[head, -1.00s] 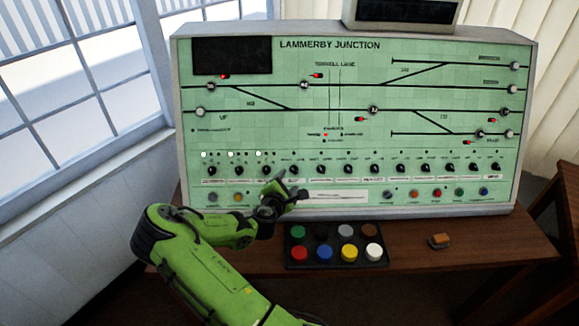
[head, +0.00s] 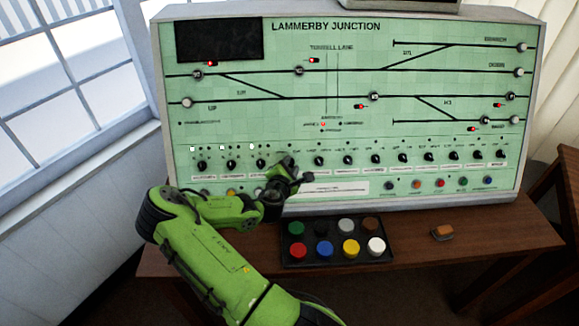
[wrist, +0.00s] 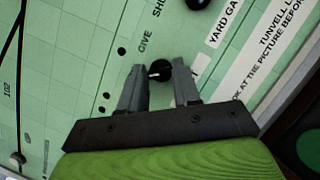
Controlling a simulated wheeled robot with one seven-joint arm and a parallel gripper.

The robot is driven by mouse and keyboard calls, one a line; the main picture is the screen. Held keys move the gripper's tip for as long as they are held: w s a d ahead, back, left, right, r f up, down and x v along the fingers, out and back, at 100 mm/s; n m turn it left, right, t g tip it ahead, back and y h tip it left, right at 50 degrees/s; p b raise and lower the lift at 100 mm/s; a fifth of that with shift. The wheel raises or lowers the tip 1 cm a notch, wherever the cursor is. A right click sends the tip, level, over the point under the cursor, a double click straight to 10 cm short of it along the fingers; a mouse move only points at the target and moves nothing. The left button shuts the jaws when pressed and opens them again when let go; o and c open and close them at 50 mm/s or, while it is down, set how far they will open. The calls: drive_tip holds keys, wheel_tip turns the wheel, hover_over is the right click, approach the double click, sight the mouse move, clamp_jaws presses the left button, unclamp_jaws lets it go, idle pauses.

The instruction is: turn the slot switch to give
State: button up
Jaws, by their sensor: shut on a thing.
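My gripper (head: 287,170) is at the panel's row of black knobs, fourth from the left, and hides the knob there in the head view. In the wrist view my gripper (wrist: 157,72) has its two grey fingers on either side of a small black knob (wrist: 161,67), shut on it. A white mark on the knob points left in that picture. The printed word GIVE (wrist: 145,41) stands just up and left of the knob. I take this knob for the slot switch; its own name label is not readable.
The green panel (head: 330,100) carries a track diagram and more knobs close on both sides, including a neighbouring knob (wrist: 197,3). A black tray (head: 337,258) of coloured buttons lies on the desk below. A small brown object (head: 442,233) lies at right.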

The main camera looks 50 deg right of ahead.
drive_tip(key=shift+m, duration=0.4)
drive_tip(key=m+g+p, duration=0.1)
drive_tip(key=m, duration=0.1)
drive_tip(key=shift+r+m+y, duration=0.15)
drive_tip(key=shift+m+y, duration=0.15)
drive_tip(key=shift+m, duration=0.1)
drive_tip(key=m+y+p, duration=0.1)
drive_tip(key=m, duration=0.2)
drive_tip(key=shift+m+g, duration=0.3)
drive_tip(key=shift+g, duration=0.1)
drive_tip(key=m+y, duration=0.1)
drive_tip(key=m, duration=0.2)
drive_tip(key=shift+d+g, duration=0.1)
drive_tip(key=shift+g, duration=0.2)
drive_tip(key=shift+m+y+b, duration=0.6)
drive_tip(key=shift+m+y, duration=0.1)
drive_tip(key=shift+m, duration=1.1)
drive_tip(key=o, duration=1)
drive_tip(key=shift+r, duration=0.1)
drive_tip(key=shift+o, duration=0.2)
